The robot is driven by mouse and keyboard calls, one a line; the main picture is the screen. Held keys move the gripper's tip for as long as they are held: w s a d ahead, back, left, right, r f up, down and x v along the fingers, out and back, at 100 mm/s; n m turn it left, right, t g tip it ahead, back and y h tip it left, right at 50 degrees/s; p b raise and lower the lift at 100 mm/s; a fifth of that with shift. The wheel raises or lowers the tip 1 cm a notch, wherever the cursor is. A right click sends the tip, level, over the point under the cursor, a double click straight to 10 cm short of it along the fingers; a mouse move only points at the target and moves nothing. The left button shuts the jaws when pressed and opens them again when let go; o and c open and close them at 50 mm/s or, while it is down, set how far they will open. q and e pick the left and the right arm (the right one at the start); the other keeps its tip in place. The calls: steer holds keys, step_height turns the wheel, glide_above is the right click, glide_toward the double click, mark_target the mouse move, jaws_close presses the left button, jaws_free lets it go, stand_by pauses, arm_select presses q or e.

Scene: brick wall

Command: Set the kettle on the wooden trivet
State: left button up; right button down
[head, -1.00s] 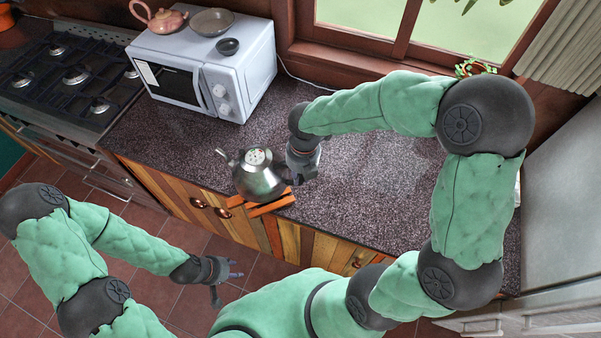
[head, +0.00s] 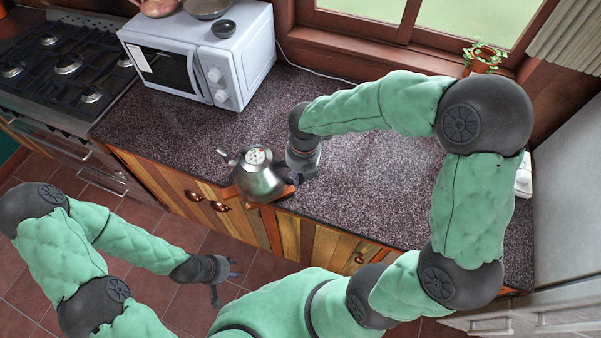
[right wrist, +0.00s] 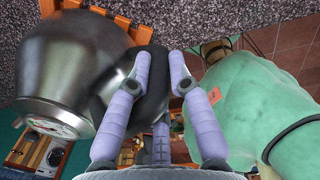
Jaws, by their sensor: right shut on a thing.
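The steel kettle (head: 258,180) is upright at the counter's front edge, its spout toward the left. My right gripper (head: 292,178) is on its right side. In the right wrist view the two fingers (right wrist: 161,62) are closed on the kettle's dark handle (right wrist: 150,95), with the steel body (right wrist: 65,65) at left. The wooden trivet (head: 286,191) is mostly hidden beneath the kettle; orange bits of it show in the right wrist view (right wrist: 124,22). I cannot tell whether the kettle touches it. My left gripper (head: 228,284) is open and empty, over the floor in front of the cabinets.
A white microwave (head: 200,65) with bowls on top stands at the back left of the counter (head: 180,140). A gas stove (head: 65,70) is further left. A potted plant (head: 483,60) is by the window. The counter between microwave and kettle is clear.

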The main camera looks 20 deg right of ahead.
steer(key=shift+w+f, duration=0.1)
steer(key=shift+f, duration=0.05)
stand_by(0.6)
steer(key=c, duration=1.1)
jaws_free()
steer(key=shift+o, duration=0.2)
steer(key=shift+s+f, duration=0.1)
steer(key=shift+s, duration=0.1)
steer(key=r, duration=1.2)
steer(key=shift+d+r, duration=0.1)
steer(key=shift+d, duration=0.15)
steer(key=shift+s, duration=0.1)
